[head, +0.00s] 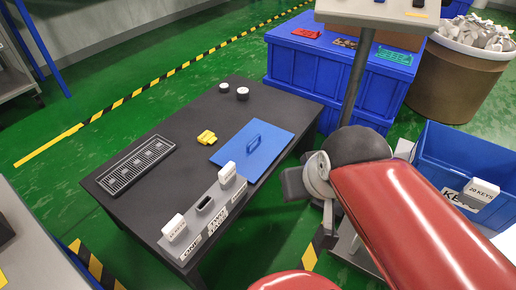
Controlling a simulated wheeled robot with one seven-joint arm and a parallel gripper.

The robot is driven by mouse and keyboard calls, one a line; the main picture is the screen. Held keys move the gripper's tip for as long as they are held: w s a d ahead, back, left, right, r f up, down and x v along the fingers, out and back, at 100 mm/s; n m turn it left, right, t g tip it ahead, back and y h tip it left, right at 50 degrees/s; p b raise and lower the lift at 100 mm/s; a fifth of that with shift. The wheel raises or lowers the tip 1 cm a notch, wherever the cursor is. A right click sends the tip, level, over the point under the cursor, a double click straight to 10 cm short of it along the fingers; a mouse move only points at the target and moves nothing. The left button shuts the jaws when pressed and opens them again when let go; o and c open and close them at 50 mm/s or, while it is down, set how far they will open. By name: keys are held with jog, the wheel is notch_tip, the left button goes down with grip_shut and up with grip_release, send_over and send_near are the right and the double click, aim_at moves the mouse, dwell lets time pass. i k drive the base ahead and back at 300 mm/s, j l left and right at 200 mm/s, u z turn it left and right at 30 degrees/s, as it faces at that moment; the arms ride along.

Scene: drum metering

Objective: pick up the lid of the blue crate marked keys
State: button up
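A flat blue lid (238,150) with a raised blue handle (254,142) lies on the dark table (150,195), near its right edge. The open blue crate (440,148) stands at the right; its label is partly covered, showing "KE", and a white card reading "20 KEYS" (480,190) is at its front. My red arm reaches up from the lower right. The grey end of my arm, with my gripper (310,190), is right of the table and apart from the lid. Its fingers are not clear enough to tell open from shut.
The table also bears a black grate (134,165), yellow pieces (206,138), two small white-topped cylinders (242,93) and a grey labelled holder (205,218) close to the lid. Stacked blue crates (305,90) and a brown drum (447,90) stand behind. A post (358,75) rises behind my arm.

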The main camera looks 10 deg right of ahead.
aim_at(254, 148)
jog(key=z, duration=2)
jog(key=k+j+u, duration=0.4)
jog(key=k+j, duration=0.5)
